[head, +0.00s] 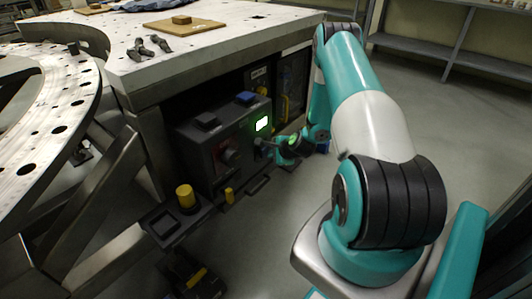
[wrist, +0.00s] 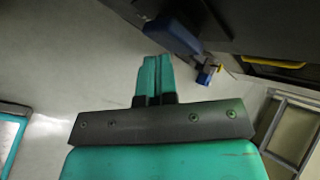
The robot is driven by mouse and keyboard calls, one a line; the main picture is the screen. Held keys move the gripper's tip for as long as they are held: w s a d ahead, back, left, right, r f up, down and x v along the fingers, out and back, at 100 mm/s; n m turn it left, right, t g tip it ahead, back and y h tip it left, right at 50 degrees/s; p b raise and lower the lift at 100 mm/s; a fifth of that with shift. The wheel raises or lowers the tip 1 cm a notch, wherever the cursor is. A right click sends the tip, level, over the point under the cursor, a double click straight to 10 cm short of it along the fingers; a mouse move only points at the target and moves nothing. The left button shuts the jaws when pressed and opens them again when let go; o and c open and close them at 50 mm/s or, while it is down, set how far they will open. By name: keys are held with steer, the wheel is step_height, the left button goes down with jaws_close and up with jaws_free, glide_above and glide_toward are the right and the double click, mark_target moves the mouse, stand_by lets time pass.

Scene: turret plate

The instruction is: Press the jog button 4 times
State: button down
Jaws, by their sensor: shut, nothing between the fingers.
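A dark control box (head: 205,165) under the steel table carries a lit pale-green panel (head: 262,124) and a red round control (head: 229,155). No label is readable, so I cannot tell which control is the jog button. My gripper (head: 262,147) is close to the box's front, just below the lit panel; contact cannot be told. In the wrist view my gripper (wrist: 155,66) has its two teal fingers together, with nothing between them. A dark blue part (wrist: 172,34) and a small blue piece (wrist: 205,76) show beyond the fingertips.
A yellow knob (head: 185,196) sits on a dark stand left of the box. The steel table (head: 130,62) overhangs the box and holds a wooden board (head: 185,27) and dark tools (head: 150,46). A holed ring plate (head: 50,125) is at left. Floor at right is clear.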

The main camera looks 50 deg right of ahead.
steer(key=shift+w, duration=0.6)
stand_by(0.4)
steer(key=shift+s, duration=1.05)
steer(key=s, duration=0.5)
steer(key=shift+d+p, duration=0.2)
steer(key=shift+p, duration=0.15)
steer(key=shift+r, duration=0.1)
stand_by(0.5)
